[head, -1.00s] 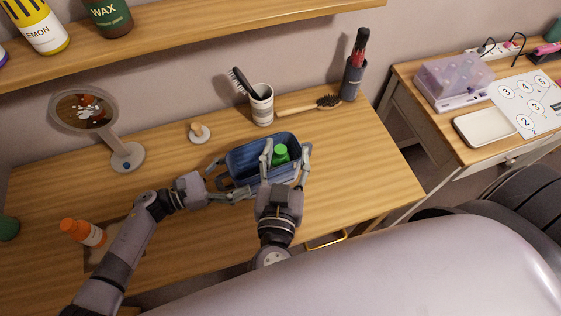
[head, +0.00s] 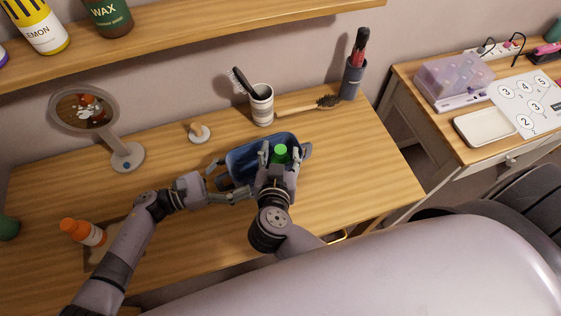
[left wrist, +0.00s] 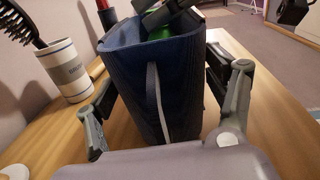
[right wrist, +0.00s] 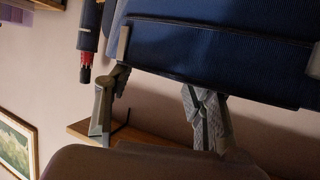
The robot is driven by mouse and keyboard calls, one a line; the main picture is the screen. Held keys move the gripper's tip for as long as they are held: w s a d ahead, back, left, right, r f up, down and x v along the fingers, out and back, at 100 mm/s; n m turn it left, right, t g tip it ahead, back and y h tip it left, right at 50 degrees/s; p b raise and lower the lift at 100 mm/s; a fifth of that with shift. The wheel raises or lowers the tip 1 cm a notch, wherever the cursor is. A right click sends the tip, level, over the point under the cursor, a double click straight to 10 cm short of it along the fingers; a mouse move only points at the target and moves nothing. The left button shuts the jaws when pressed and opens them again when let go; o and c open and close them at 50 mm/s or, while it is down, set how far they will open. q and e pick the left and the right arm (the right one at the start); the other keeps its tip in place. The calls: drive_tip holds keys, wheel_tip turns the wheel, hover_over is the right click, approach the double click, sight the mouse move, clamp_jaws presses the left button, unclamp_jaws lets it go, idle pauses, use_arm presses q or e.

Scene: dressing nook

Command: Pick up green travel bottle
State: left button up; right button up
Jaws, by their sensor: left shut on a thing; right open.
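The green travel bottle (head: 281,152) stands inside a blue open-topped bag (head: 240,162) on the wooden table; mostly its cap shows in the head view. A bit of its green (left wrist: 160,33) also shows at the bag's top in the left wrist view. My left gripper (head: 224,183) is shut on the bag's left end, with its fingers either side of the fabric in the left wrist view. My right gripper (head: 281,162) is open, with its fingers either side of the bottle at the bag's opening. The right wrist view shows blue fabric (right wrist: 220,50) but no bottle.
A round mirror (head: 127,157) and an orange-capped bottle (head: 88,233) are at the left. The table right of the bag is clear.

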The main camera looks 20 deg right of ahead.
drive_tip(key=shift+x, duration=1.2)
drive_tip(key=shift+c, duration=0.6)
clamp_jaws()
